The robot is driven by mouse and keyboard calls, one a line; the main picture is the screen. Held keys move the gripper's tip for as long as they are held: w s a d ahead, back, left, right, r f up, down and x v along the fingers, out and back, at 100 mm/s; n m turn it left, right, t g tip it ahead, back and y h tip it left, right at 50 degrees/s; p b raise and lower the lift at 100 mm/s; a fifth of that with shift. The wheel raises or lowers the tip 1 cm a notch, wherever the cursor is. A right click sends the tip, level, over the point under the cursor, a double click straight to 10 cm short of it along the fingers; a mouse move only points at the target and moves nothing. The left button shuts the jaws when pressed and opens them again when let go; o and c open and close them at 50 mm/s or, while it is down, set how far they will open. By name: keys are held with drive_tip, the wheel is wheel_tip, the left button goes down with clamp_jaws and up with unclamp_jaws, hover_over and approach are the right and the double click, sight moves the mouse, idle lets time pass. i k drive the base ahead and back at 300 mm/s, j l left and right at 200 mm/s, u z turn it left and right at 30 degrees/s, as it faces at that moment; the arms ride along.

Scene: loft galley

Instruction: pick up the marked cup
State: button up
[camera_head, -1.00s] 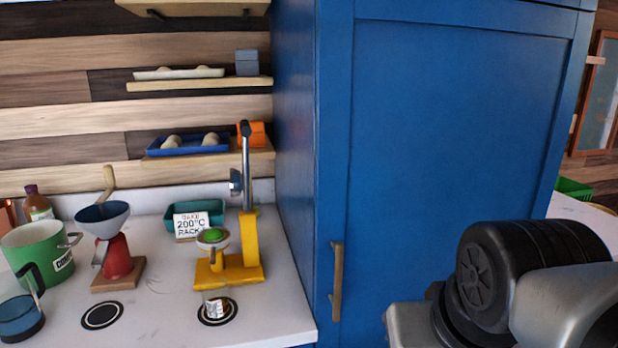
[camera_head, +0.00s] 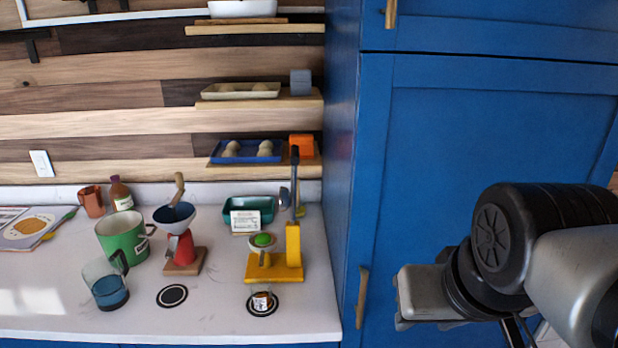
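A small clear cup (camera_head: 262,300) with a printed label stands on a black round mat (camera_head: 252,311) near the counter's front edge. It is just in front of the yellow press (camera_head: 274,270) and is the only small cup I see with a mark on it. The print is too small to read. My arm shows at the right, in front of the blue cabinet, well away from the cup. My gripper's fingers do not show.
A clear jug with blue liquid (camera_head: 110,290), a green pot (camera_head: 122,240) and a red grinder (camera_head: 181,248) stand to the left. An empty round mat (camera_head: 172,296) lies between. The tall blue cabinet (camera_head: 450,150) borders the counter's right side; its handle (camera_head: 362,298) sticks out.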

sight(261, 286)
drive_tip(key=l+u, duration=0.15)
drive_tip(key=u, duration=0.2)
drive_tip(key=k+l+u, duration=0.15)
drive_tip(key=u, duration=0.15)
